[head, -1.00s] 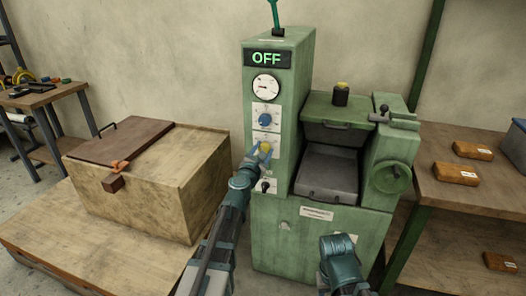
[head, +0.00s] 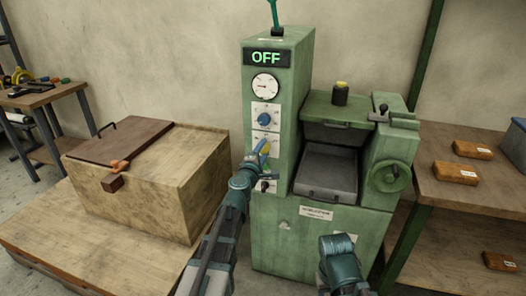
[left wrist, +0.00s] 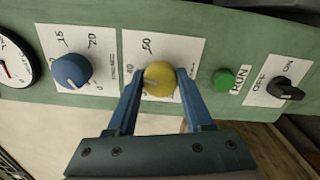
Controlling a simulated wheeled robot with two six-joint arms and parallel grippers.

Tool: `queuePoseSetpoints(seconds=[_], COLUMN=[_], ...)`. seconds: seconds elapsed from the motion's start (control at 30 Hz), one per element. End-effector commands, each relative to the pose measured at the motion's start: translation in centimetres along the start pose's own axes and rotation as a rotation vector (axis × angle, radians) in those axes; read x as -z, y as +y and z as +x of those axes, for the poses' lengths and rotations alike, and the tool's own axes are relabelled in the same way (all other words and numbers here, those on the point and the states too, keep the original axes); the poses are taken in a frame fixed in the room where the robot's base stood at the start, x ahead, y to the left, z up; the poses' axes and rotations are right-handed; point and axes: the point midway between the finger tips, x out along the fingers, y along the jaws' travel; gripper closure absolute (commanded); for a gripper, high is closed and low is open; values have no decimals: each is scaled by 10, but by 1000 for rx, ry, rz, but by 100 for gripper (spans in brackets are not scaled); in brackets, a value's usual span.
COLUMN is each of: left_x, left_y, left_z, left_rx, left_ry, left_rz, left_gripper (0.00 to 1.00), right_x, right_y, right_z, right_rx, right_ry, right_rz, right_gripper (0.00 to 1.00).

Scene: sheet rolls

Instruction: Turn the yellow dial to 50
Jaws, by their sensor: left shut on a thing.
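The yellow dial (left wrist: 160,78) is on a white plate on the machine's green front; in the head view the yellow dial (head: 265,147) is partly covered by my gripper. My left gripper (left wrist: 159,82) is shut on the dial, one blue finger on each side. The number 50 is printed on the plate above the dial, and other marks are partly hidden by the fingers. I cannot tell the dial's exact setting. My right arm shows at the bottom of the head view, but its fingers do not.
A blue dial (left wrist: 72,70), a green RUN button (left wrist: 223,80) and a black OFF/ON switch (left wrist: 286,90) are close by on the panel. The display (head: 267,58) reads OFF. A wooden crate (head: 130,200) stands to the left, and shelves (head: 455,195) to the right.

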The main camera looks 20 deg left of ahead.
Motion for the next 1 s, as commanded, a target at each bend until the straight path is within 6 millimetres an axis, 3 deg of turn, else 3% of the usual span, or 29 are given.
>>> queuePoseSetpoints(seconds=[0.6, 1.0], left_x=[0, 0], left_y=[-2, -3], left_z=[-1, -2], left_rx=[0, 0], left_ry=[-2, -3], left_rz=[555, 759], left_gripper=[100, 100], right_x=[0, 0], right_y=[0, 0], right_z=[2, 3], right_rx=[0, 0], right_ry=[0, 0], right_rz=[0, 0], right_gripper=[50, 50])
